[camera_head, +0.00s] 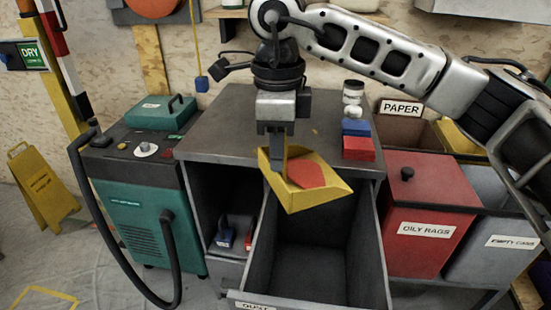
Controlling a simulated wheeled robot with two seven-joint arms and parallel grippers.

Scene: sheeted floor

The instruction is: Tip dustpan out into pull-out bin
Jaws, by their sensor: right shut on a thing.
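The yellow dustpan (331,192) hangs in the air over the back part of the pull-out bin, with a red-orange heap (306,176) lying in it. My right gripper (273,150), reaching in from the right, points down and is shut on the dustpan at its left back side. The fingertips are partly hidden by the pan. The grey pull-out bin (375,265) is drawn out of the cabinet, its inside dark and seemingly empty. Part of a label shows on its front at the bottom edge. My left gripper is not in view.
The grey cabinet top (225,120) bears red and blue boxes (357,146) and stacked jars (353,98). A red oily rags bin (425,210) stands close at right, a paper bin (402,108) behind. A green machine (140,215) with a black hose stands left.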

